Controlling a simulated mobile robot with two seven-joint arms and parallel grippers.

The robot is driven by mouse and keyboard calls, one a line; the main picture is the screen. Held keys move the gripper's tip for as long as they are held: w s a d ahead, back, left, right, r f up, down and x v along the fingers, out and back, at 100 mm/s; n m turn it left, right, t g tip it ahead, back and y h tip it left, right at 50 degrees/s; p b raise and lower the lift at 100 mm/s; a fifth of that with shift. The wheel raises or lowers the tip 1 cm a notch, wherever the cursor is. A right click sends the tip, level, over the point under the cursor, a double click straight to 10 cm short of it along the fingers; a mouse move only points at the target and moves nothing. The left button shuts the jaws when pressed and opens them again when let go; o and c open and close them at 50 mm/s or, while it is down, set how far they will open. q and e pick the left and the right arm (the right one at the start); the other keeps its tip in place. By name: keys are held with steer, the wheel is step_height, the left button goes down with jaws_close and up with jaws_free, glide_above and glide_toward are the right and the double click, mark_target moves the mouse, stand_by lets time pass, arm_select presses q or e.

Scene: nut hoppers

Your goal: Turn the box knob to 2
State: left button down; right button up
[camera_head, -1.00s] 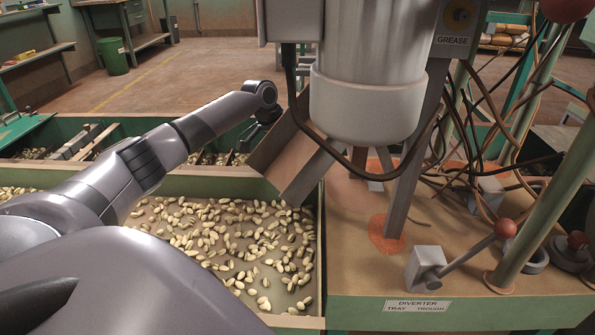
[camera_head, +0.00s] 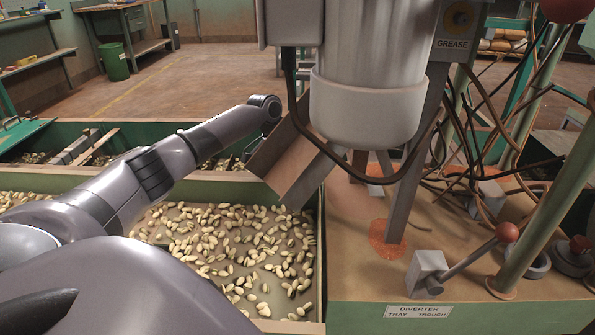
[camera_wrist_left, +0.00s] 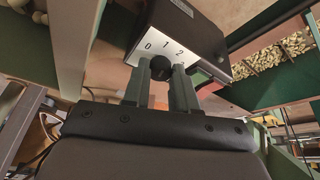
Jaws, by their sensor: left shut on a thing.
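The box (camera_wrist_left: 185,30) is dark with a white panel marked 0, 1 and 2, in the left wrist view. Its black round knob (camera_wrist_left: 160,67) sits at the lower part of the panel, below the digits. My left gripper (camera_wrist_left: 161,82) is shut on the knob, a finger on each side. The knob's pointer is hidden, so its setting cannot be told. In the head view my left arm reaches toward the metal chute, and its gripper and the box are hidden. My right gripper is in neither view.
A metal chute (camera_head: 297,165) and a large grey cylinder (camera_head: 365,100) stand close to my left wrist. A trough of nuts (camera_head: 172,185) lies under my arm. Hanging cables, a diverter lever (camera_head: 470,262) and green posts crowd the right side.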

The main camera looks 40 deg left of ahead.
arm_select(q)
steer(key=shift+r+m+p, duration=0.1)
steer(key=shift+m+p, duration=0.3)
steer(key=shift+p, duration=0.05)
steer(key=shift+m+g+h+p, duration=0.3)
steer(key=shift+m+p, duration=0.05)
steer(key=shift+m, duration=0.25)
steer(key=shift+w+a+m+h, duration=0.15)
steer(key=shift+m+h, duration=0.15)
steer(key=shift+m, duration=0.5)
steer(key=shift+f+m+g+b, duration=0.2)
steer(key=shift+m+g+b, duration=0.2)
steer(key=shift+m+b, duration=0.25)
steer(key=shift+m, duration=0.35)
steer(key=shift+m+g+h+b, duration=0.3)
steer(key=shift+m+g+b, duration=0.1)
steer(key=shift+m+b, duration=0.25)
steer(key=shift+m, duration=0.25)
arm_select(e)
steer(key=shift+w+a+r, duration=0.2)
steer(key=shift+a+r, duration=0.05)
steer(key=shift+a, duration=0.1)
